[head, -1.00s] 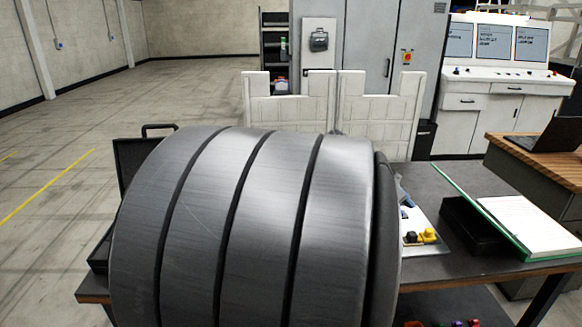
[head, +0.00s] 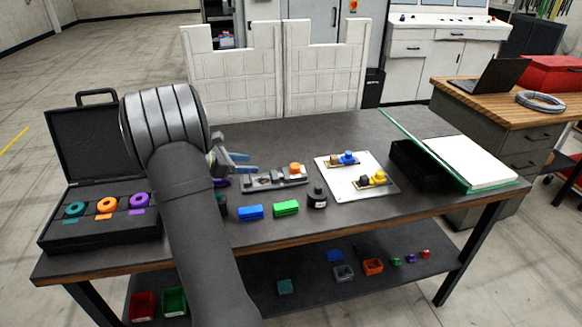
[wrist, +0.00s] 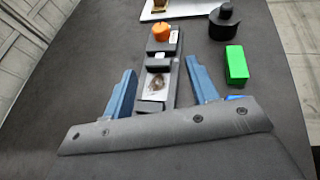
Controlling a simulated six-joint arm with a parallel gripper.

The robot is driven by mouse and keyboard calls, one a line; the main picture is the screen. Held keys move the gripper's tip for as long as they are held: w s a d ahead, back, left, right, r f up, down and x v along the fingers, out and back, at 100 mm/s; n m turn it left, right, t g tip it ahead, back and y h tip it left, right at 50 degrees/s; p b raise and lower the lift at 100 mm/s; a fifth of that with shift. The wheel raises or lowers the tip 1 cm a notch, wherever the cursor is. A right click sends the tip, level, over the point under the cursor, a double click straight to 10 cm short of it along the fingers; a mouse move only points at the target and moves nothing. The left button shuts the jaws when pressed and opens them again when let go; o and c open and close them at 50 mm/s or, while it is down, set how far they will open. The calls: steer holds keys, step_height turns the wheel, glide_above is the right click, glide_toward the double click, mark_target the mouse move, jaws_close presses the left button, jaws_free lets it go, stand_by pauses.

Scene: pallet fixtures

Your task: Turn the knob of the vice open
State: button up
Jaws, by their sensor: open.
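The vice (head: 262,182) is a long dark grey fixture lying on the table, with an orange knob (head: 295,169) on its right end. In the wrist view the vice (wrist: 157,64) runs away from me, a light part and small brownish thing between its jaws, and the orange knob (wrist: 163,35) stands at its far end. My gripper (head: 242,162) has blue fingers and is left of the vice in the head view. In the wrist view my gripper (wrist: 160,74) is open, its fingers spread either side of the vice's near part, apart from the knob. Nothing is held.
A blue block (head: 250,212), a green block (head: 286,208) and a black bottle (head: 317,198) stand in front of the vice. A white plate (head: 345,190) with yellow and blue knobs lies right. An open black case (head: 62,232) with coloured rings is left. The table's back middle is clear.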

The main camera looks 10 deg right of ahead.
mark_target(291, 166)
steer(key=x, duration=1.7)
steer(key=shift+s, duration=0.1)
steer(key=c, duration=1)
steer(key=shift+o, duration=0.2)
steer(key=shift+m+g, duration=0.4)
steer(key=shift+g, duration=0.1)
steer(key=m+g, duration=0.4)
steer(key=g, duration=0.1)
steer(key=shift+w+f+m, duration=0.15)
steer(key=shift+w+m, duration=0.15)
steer(key=shift+w, duration=0.1)
steer(key=m+g, duration=0.1)
steer(key=m+g+y, duration=0.1)
steer(key=m+g, duration=0.1)
steer(key=m+g+y, duration=0.1)
steer(key=g, duration=0.1)
steer(key=shift+w+d+m, duration=0.1)
steer(key=shift+w+m, duration=0.15)
steer(key=shift+m, duration=0.05)
steer(key=shift+m+g+y, duration=0.3)
steer(key=shift+g, duration=0.1)
